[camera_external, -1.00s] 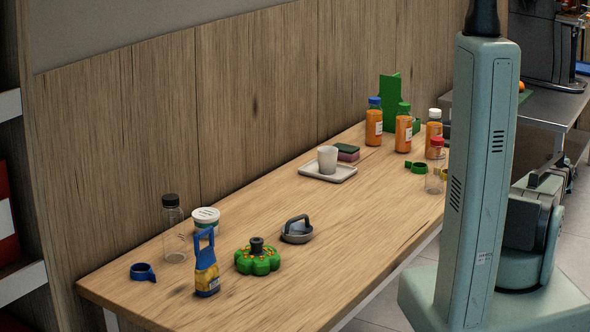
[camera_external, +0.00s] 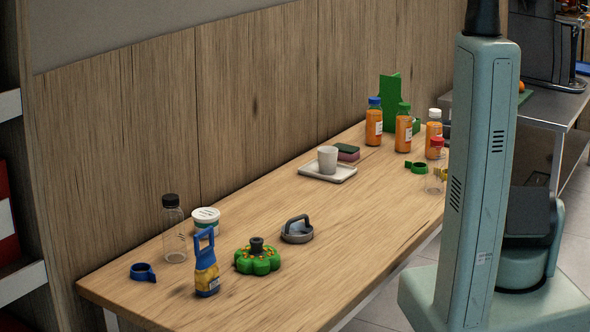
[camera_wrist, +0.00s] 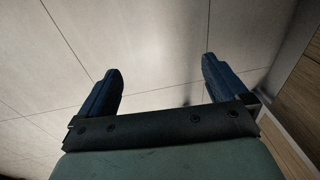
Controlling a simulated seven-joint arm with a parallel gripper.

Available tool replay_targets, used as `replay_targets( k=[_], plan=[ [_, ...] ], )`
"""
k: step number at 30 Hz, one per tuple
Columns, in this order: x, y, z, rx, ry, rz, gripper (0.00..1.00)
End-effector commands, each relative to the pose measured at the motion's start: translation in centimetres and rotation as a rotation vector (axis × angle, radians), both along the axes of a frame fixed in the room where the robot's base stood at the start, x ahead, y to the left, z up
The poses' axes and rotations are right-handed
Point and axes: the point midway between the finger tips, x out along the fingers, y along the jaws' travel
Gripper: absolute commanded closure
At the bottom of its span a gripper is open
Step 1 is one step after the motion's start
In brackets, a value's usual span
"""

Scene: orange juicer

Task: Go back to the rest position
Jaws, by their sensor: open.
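My gripper (camera_wrist: 160,84) shows in the wrist view with its two dark blue fingers wide apart. It is open, with nothing between the fingers but pale floor tiles. In the external view the fingers do not show; my column and part of my arm stand at the right, beside the table. The wooden table (camera_external: 340,228) lies to the left of my body. A wooden edge (camera_wrist: 301,95) shows at the right of the wrist view.
A metal side table (camera_external: 550,108) stands behind right.

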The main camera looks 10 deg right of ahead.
Motion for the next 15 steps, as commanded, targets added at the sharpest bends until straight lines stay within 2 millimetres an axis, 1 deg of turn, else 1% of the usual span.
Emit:
replay_targets(
  k=[1,2,3,5,6,8,9,12,15],
  plan=[
    [-2.9,2.3,-0.6,0.010,0.061,0.070,0.00],
    [-4.3,3.3,-1.0,0.016,0.096,0.111,0.00],
    [-6.4,4.7,-1.4,0.025,0.144,0.167,0.00],
    [-9.5,6.6,-1.9,0.040,0.216,0.251,0.00],
    [-11.6,7.8,-2.1,0.051,0.265,0.307,0.00],
    [-14.8,9.3,-2.3,0.067,0.336,0.391,0.00],
    [-16.9,10.2,-2.3,0.078,0.383,0.445,0.00],
    [-21.5,11.8,-2.1,0.107,0.487,0.564,0.00],
    [-25.1,12.8,-1.6,0.132,0.571,0.658,0.00]
  ],
)
